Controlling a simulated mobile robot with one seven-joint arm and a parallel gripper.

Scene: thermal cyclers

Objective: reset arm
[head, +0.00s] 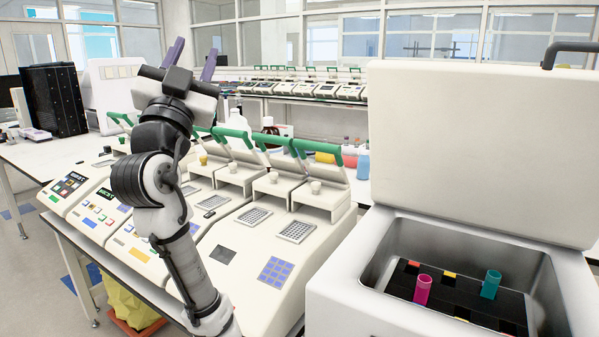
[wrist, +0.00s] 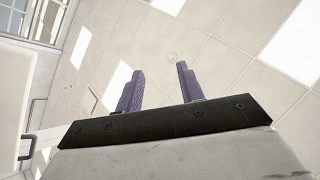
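My gripper (head: 192,57) is raised high above the row of thermal cyclers in the head view, with its purple fingers pointing up. In the wrist view my gripper (wrist: 160,88) shows two purple fingers standing apart with nothing between them, against the ceiling. The thermal cyclers (head: 285,262) stand in a row on the bench below and beside my arm, their green-handled lids raised. My arm hides part of the machines behind it.
An open white box (head: 340,285) with a raised lid (head: 480,150) stands at the right; inside are a pink tube (head: 422,289) and a teal tube (head: 491,284). Bottles (head: 362,162) stand behind the cyclers. A black tower (head: 55,100) is at the left. The air around my gripper looks clear.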

